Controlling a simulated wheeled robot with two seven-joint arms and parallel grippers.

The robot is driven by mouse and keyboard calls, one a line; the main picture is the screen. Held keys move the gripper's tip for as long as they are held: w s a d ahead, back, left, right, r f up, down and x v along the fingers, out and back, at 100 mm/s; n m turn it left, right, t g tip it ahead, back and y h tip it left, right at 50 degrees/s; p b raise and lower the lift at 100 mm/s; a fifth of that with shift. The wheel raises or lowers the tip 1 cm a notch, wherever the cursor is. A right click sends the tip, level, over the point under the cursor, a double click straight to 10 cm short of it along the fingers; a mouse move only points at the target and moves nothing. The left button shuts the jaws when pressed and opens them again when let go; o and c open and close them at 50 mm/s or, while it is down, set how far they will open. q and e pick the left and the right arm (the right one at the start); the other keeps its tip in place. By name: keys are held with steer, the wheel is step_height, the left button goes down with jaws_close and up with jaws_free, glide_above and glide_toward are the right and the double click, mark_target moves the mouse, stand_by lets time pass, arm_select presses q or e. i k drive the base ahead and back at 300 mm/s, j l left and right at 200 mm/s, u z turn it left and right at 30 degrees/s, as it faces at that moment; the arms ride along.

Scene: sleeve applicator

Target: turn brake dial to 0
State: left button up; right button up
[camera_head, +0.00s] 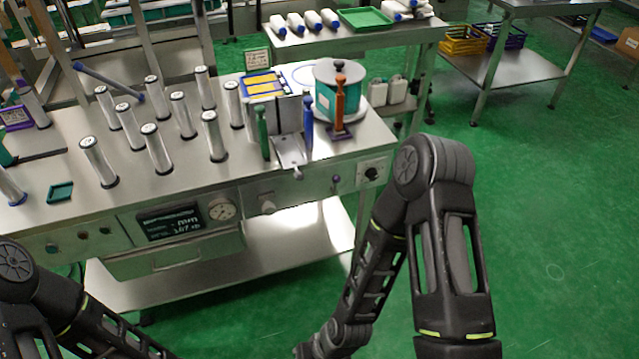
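The steel workbench (265,175) has several controls on its front panel. A black rotary knob on a white plate (371,173) sits at the right end of the front. A smaller grey knob (267,205) sits left of it, beside a round gauge (222,210) with a pale face. I cannot tell which knob is the brake dial, and their markings are too small to read. My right arm rises at the right and its forearm runs down out of the bottom edge. My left arm shows at the lower left. Neither gripper is in view.
Several upright metal cylinders (158,149) stand on the bench. A teal spool (338,92) stands at its right end, behind a blue (308,128) and an orange-brown (340,103) handle. A dark display (171,222) is on the front panel. Green floor right of the bench is clear.

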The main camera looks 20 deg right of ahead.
mark_target(371, 174)
steer(key=l+z, duration=0.15)
steer(key=l, duration=0.55)
steer(key=l+z, duration=0.1)
steer(key=l, duration=0.55)
steer(key=l+z, duration=0.15)
steer(key=l, duration=0.55)
steer(key=l+z, duration=0.1)
steer(key=l, duration=0.55)
steer(key=i+l+z, duration=0.15)
steer(key=l, duration=0.5)
